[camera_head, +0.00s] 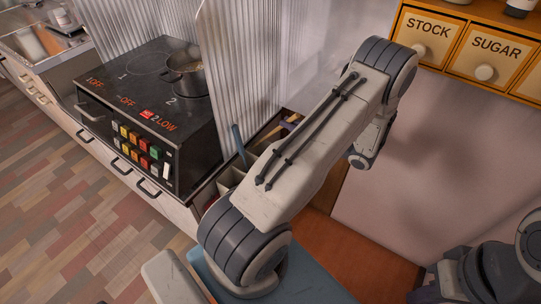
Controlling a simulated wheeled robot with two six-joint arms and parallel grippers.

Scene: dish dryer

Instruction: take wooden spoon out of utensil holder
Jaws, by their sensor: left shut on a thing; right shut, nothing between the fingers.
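My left arm crosses the middle of the view, and its upper link hides much of the counter behind it. I see no fingers of my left gripper. My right arm shows only in part at the bottom right corner, and its gripper is not visible. Beside the stove, a pale box with compartments (226,180) shows left of my arm; I cannot tell whether it is the utensil holder. A blue handle (238,140) sticks up by it. Small yellowish and dark items (291,122) show just behind my arm. I cannot make out the wooden spoon.
A black stove (135,110) with a dark pot (185,75) stands at the left. A corrugated clear panel (228,75) rises beside it. A shelf with STOCK (428,32) and SUGAR (494,50) drawers is at the upper right. A brown surface (355,255) lies right of my arm.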

